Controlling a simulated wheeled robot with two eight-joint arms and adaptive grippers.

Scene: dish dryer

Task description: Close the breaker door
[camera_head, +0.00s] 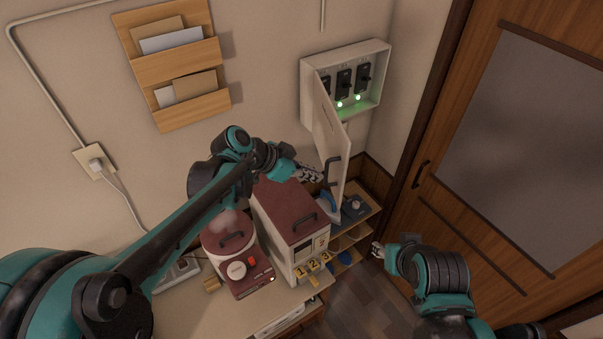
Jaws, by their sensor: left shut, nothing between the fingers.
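The white breaker box (381,78) is on the wall at upper right of centre, with black switches and green lights showing inside. Its breaker door (328,135) is hinged on the left side and stands open, swung out into the room. A dark handle (333,171) is on the door. My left gripper (318,176) is shut and empty, just left of the door near the handle; I cannot tell if it touches the door. My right gripper (377,250) is low at right, away from the door; its fingers are too small to read.
A dish dryer with a dark red top (292,209) and a smaller red-topped appliance (229,236) stand on the counter below my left arm. A wooden letter rack (172,60) hangs on the wall. A wooden door (490,190) is at right.

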